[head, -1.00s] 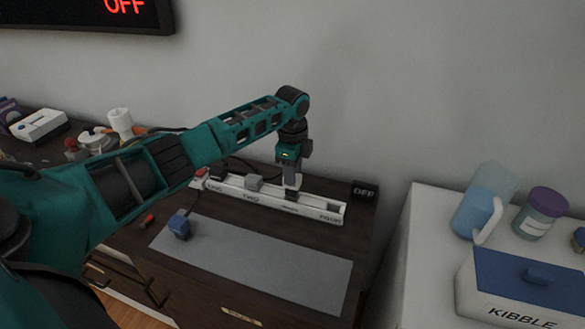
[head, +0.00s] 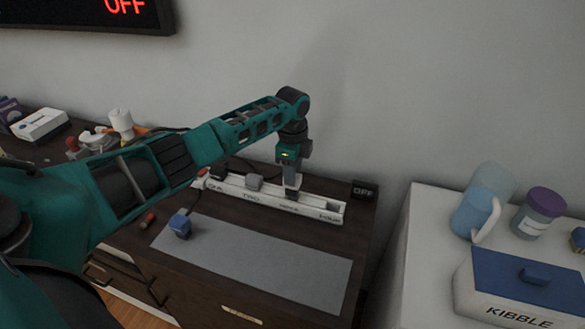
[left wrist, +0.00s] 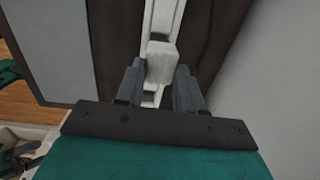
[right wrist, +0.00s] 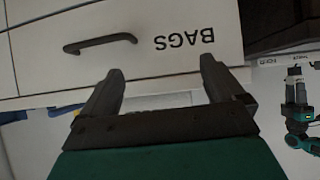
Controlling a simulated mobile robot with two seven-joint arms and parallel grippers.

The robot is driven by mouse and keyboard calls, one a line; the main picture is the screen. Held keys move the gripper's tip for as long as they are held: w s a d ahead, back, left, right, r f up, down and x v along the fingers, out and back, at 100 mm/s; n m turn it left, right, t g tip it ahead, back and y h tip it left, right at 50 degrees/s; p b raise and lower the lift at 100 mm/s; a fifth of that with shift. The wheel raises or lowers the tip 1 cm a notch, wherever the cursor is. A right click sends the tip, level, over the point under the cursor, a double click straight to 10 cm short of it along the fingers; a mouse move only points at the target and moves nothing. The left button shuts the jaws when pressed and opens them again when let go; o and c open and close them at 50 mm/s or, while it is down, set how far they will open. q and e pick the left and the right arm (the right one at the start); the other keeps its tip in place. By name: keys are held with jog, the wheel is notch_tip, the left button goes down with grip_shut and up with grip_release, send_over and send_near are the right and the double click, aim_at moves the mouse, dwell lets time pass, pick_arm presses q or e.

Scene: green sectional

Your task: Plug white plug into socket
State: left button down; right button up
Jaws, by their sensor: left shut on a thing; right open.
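My left gripper (head: 292,190) is over the white power strip (head: 328,213), right of its middle. It is shut on the white plug (left wrist: 161,62), which sits between the fingers in the left wrist view. In the head view the fingers mostly hide the plug, and I cannot tell whether it is seated in the socket below. A pale grey plug (head: 254,182) stands on the strip just left of the gripper. My right gripper (right wrist: 158,82) is open and empty, in front of a white drawer front marked BAGS.
A blue plug (head: 180,224) lies on the grey mat (head: 270,263) in front of the strip. A small black OFF sign (head: 365,191) stands right of the strip. At right, a white cabinet holds a KIBBLE box (head: 520,290), jug and jar. The mat's middle is clear.

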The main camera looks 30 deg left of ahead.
pick_arm(q)
jog(key=shift+f+b, duration=1.1)
jog(key=shift+f, duration=0.95)
jog(key=c, duration=0.6)
grip_release()
jog(key=r, duration=0.4)
jog(key=r+p, duration=0.1)
jog(key=r, duration=0.8)
jog(key=shift+s+d, duration=0.15)
jog(key=shift+s, duration=0.15)
